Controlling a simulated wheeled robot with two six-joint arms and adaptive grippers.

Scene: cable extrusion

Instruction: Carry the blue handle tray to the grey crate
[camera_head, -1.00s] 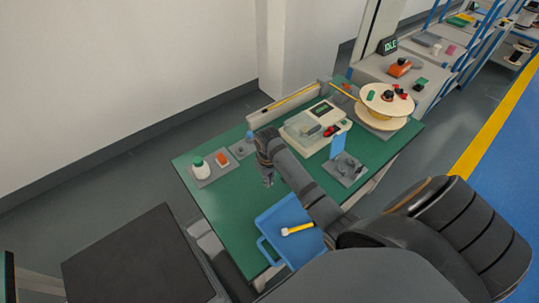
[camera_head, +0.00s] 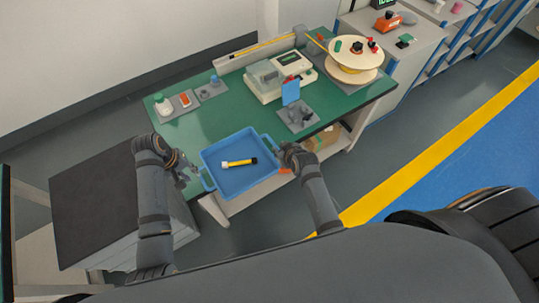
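The blue handle tray (camera_head: 226,184) sits at the front edge of the green-topped table, with a handle on its left and right sides. A yellow and black tool with a white end (camera_head: 239,162) lies in it. My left gripper (camera_head: 190,170) is beside the left handle, its fingers seemingly apart with nothing visible between them. My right gripper (camera_head: 285,153) is close by the right handle; its fingers are too small and dark to read, and contact is unclear. I cannot pick out a grey crate for sure.
A dark-topped grey cabinet (camera_head: 95,185) stands left of the table (camera_head: 215,122). A beige machine (camera_head: 268,85), a grey fixture with a blue plate (camera_head: 291,93), a cable spool (camera_head: 352,60) and small holders (camera_head: 185,102) are at the back. Open floor lies to the right.

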